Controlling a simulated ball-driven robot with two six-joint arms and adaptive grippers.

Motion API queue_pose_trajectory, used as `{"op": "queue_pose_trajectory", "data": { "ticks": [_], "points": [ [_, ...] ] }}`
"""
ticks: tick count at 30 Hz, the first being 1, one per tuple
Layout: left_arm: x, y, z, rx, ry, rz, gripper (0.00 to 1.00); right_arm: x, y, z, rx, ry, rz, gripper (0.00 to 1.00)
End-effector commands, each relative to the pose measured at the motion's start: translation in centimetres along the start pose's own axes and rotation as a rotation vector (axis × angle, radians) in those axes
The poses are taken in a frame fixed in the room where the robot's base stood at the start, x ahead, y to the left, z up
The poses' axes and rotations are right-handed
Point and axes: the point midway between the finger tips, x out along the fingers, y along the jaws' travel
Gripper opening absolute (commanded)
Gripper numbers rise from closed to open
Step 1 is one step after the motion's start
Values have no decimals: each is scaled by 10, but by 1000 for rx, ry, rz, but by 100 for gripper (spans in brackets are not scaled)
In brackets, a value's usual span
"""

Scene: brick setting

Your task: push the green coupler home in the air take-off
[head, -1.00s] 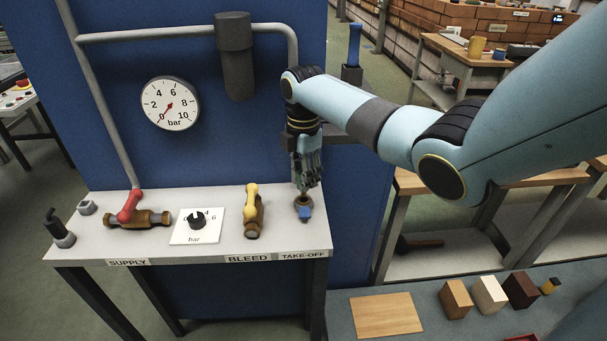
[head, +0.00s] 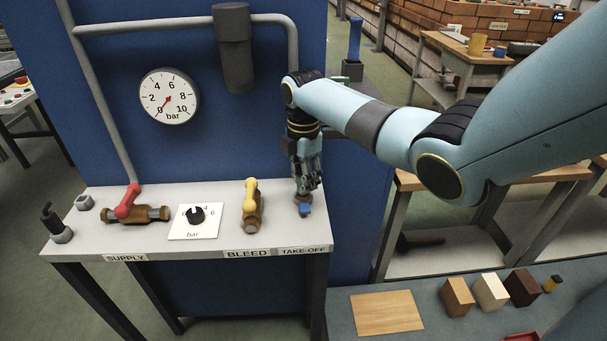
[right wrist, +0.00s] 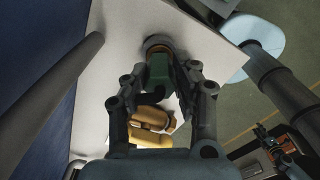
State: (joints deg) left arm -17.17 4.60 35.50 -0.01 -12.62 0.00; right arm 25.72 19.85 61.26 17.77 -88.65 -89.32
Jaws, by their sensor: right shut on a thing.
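The air take-off (head: 305,209) is at the right end of the grey bench top, over the TAKE-OFF label, with a small blue part at its front. My right gripper (head: 307,188) points down just above it and hides most of it. In the right wrist view my right gripper (right wrist: 163,92) is shut on the green coupler (right wrist: 157,72). The coupler's end meets a brass and dark ring of the take-off (right wrist: 158,46); I cannot tell how deep it sits.
The yellow-handled bleed valve (head: 252,205) stands just left of my right gripper. Beyond it are a regulator knob (head: 196,215) and the red-handled supply valve (head: 130,205). The pressure gauge (head: 169,96) on the blue panel reads near 0. A lower table (head: 440,323) holds several blocks.

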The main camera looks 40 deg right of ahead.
Motion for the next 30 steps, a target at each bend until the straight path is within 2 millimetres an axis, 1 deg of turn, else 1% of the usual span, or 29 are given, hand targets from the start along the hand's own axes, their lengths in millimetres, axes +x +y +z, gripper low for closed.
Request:
{"op": "queue_pose_trajectory", "data": {
  "ticks": [10,11,16,17,22,23,24,27,30],
  "points": [
    [7,1,1,0,0,0,40,11,0,0,0,0,1,0],
    [7,1,1,0,0,0,40,11,1,0,0,0,2,29],
    [6,1,1,0,0,0,40,10,0,0,0,0,1,52],
    [6,1,1,0,0,0,40,10,0,0,0,0,1,54],
    [6,1,1,0,0,0,40,10,0,0,0,0,1,54],
    [6,1,1,0,0,0,40,10,0,0,0,0,1,57],
    [6,1,1,0,0,0,40,10,0,0,0,0,0,62],
    [6,1,1,0,0,0,40,10,0,0,0,0,0,73],
    [6,1,1,0,0,0,40,10,0,0,0,0,0,73]
  ]
}}
